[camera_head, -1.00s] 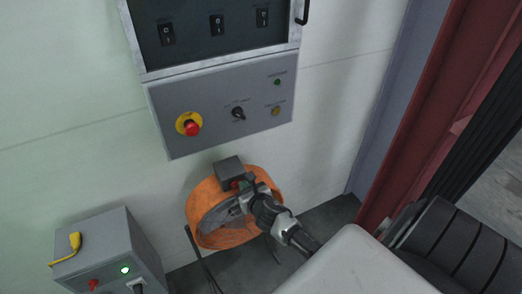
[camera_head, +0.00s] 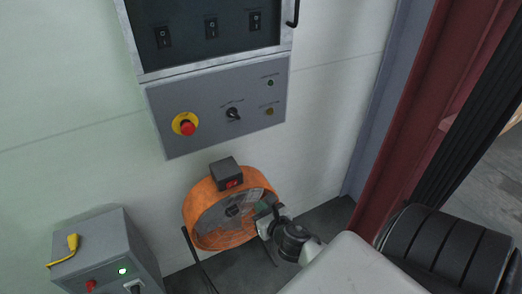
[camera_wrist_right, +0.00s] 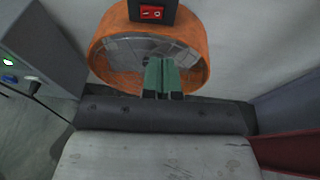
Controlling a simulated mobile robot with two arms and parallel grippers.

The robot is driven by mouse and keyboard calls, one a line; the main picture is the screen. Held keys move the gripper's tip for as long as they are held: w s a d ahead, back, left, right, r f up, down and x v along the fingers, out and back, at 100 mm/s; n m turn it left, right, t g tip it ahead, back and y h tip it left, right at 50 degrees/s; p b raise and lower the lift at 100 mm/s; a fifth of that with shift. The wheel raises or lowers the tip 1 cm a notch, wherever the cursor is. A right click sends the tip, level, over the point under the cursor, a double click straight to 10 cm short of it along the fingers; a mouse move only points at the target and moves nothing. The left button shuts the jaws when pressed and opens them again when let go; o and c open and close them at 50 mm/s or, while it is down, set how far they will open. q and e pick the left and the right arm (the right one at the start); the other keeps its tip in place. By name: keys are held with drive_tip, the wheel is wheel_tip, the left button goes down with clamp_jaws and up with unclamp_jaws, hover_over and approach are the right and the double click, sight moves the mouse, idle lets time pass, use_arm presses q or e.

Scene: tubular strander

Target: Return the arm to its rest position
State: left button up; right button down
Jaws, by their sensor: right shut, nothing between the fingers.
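My right arm comes up from the lower right in the head view, and its gripper (camera_head: 264,213) is beside the right rim of the orange drum fan (camera_head: 196,208). In the right wrist view the green fingers of this gripper (camera_wrist_right: 161,75) are together and empty, in front of the fan's grille (camera_wrist_right: 125,53). Whether they touch the fan is hard to tell. The fan's dark switch box (camera_head: 225,171) sits on top with its red rocker switch (camera_head: 233,184) uncovered. The switch also shows in the right wrist view (camera_wrist_right: 151,13). My left gripper is not in view.
A grey control panel (camera_head: 208,142) with a red emergency stop (camera_head: 186,125) hangs on the wall above the fan. A grey box (camera_head: 93,246) with a lit green button stands at lower left. A dark red column (camera_head: 411,125) rises at right.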

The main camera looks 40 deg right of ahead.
idle(0.4)
drive_tip(key=s+a+f+m+g, duration=0.1)
drive_tip(key=s+f+m+g, duration=0.1)
drive_tip(key=s+f+m, duration=0.45)
drive_tip(key=s+a+f+m+g+y, duration=0.1)
drive_tip(key=s+f+m+g, duration=0.25)
drive_tip(key=f, duration=0.65)
drive_tip(key=s+a+f+m+g, duration=0.1)
drive_tip(key=s+f+m+g, duration=0.1)
drive_tip(key=s+f+m, duration=0.5)
drive_tip(key=s+a+f+m+g, duration=0.3)
drive_tip(key=s+f+m, duration=0.4)
drive_tip(key=s, duration=0.2)
drive_tip(key=s+a+f+m+g+y, duration=0.1)
drive_tip(key=s+a+f+m+g, duration=0.2)
drive_tip(key=s+f+m, duration=0.3)
drive_tip(key=s+a+m, duration=0.1)
drive_tip(key=s, duration=0.2)
drive_tip(key=shift+s+f+m+y, duration=0.3)
drive_tip(key=shift+s+f, duration=0.05)
drive_tip(key=shift+f, duration=0.05)
drive_tip(key=shift+a, duration=0.1)
